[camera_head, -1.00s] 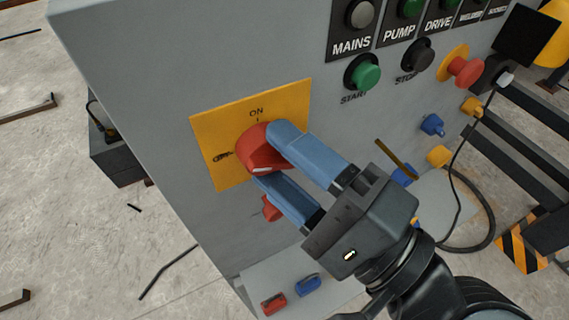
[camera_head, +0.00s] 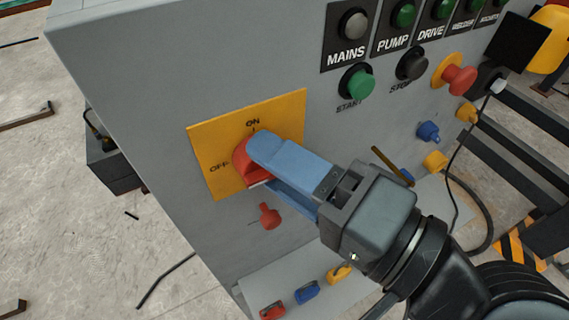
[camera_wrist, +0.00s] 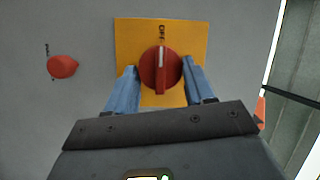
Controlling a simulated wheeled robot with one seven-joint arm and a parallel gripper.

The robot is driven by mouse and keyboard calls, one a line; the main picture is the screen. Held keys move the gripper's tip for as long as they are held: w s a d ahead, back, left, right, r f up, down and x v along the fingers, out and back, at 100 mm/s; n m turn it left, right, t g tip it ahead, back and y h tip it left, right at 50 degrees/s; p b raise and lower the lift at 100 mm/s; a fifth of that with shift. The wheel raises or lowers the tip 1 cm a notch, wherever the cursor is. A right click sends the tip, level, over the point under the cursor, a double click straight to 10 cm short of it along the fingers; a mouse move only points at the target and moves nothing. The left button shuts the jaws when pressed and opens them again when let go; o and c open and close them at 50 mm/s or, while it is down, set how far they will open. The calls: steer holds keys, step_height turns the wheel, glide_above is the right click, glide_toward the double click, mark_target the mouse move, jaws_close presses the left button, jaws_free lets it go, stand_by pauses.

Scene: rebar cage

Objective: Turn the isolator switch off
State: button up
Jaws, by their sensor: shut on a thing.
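The isolator switch is a red rotary knob (camera_head: 243,163) on a yellow plate (camera_head: 207,140) marked ON at the top and OFF at the left. It also shows in the wrist view (camera_wrist: 161,80). There its bar stands upright in the picture, and its white mark points up at the OFF lettering (camera_wrist: 162,34). My gripper (camera_wrist: 160,75) is shut on the knob, with one blue finger on each side of the bar. In the head view my gripper (camera_head: 265,165) comes from the lower right and its upper finger hides part of the knob.
The plate is on a grey cabinet (camera_head: 150,100). A small red knob (camera_head: 268,216) sits below the plate. A green start button (camera_head: 356,83), a dark stop button (camera_head: 411,64) and a red mushroom button (camera_head: 459,80) are to the right. A cable hangs at the right.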

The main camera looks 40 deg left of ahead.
steer(key=o, duration=1)
steer(key=shift+d, duration=0.1)
steer(key=d+b, duration=0.1)
steer(key=d, duration=0.6)
steer(key=shift+d, duration=0.3)
